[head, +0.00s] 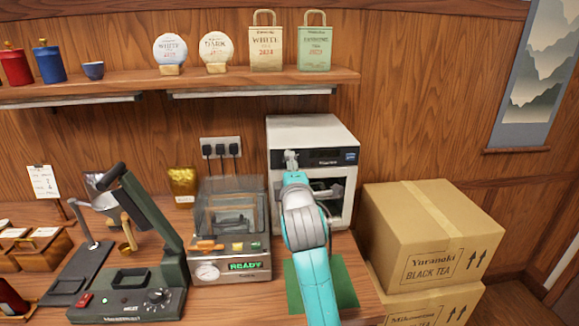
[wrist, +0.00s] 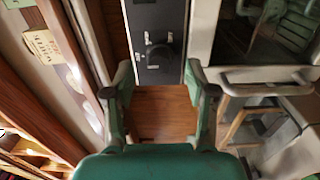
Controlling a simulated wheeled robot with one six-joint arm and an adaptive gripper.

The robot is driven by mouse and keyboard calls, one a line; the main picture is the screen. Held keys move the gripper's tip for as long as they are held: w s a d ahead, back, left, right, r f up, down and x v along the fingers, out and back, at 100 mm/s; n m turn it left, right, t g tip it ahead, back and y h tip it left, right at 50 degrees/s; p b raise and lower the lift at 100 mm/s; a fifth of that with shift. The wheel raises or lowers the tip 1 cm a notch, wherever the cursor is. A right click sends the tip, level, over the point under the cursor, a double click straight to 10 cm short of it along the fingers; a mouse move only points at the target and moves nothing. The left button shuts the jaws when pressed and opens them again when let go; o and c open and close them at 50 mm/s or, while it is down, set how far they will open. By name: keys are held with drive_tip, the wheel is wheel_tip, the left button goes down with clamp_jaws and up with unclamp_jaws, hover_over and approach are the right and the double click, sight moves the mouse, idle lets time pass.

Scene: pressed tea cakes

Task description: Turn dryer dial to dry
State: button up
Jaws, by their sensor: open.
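The dryer (head: 310,132) is a white box with a dark front panel and a small blue label, standing against the wall right of centre in the head view. My gripper (head: 291,158) is in front of its upper left front and hides part of the panel. In the wrist view, the dark panel (wrist: 170,20) carries a round dark dial (wrist: 160,57) with small light marks around it. My gripper (wrist: 158,70) is open there, its two fingers apart with the dial seen between them. I cannot tell whether a finger touches it, nor read the dial's setting.
A press machine (head: 231,271) with a lit READY display stands left of the dryer. A green mat (head: 345,285) lies below my arm. Cardboard boxes (head: 425,230) are stacked at the right. A shelf (head: 230,79) with tea packages runs above.

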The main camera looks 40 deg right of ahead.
drive_tip(key=shift+x, duration=0.85)
drive_tip(key=shift+c, duration=0.2)
clamp_jaws()
drive_tip(key=shift+m, duration=0.4)
drive_tip(key=m, duration=2.3)
drive_tip(key=shift+r, duration=0.1)
